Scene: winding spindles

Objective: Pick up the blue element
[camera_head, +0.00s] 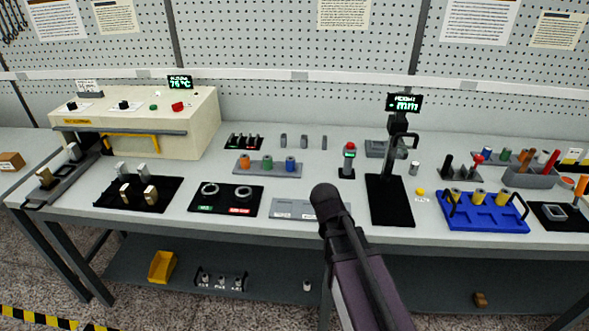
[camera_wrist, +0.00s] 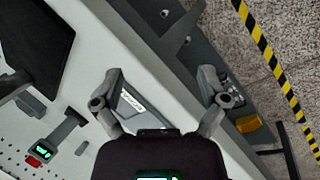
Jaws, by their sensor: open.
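A blue cylinder (camera_head: 290,163) stands at the right end of a small grey rack (camera_head: 268,174), beside a green one (camera_head: 267,162) and an orange one (camera_head: 244,162). I cannot make out the blue cylinder in the wrist view. The fingers cannot be made out in the head view.
A black board with two rings (camera_head: 226,200) lies in front of the rack. A red-topped device (camera_head: 348,160) and a tall height gauge (camera_head: 390,195) stand to its right. A blue tray (camera_head: 485,222) lies further right. A cream heater box (camera_head: 140,125) stands at the left.

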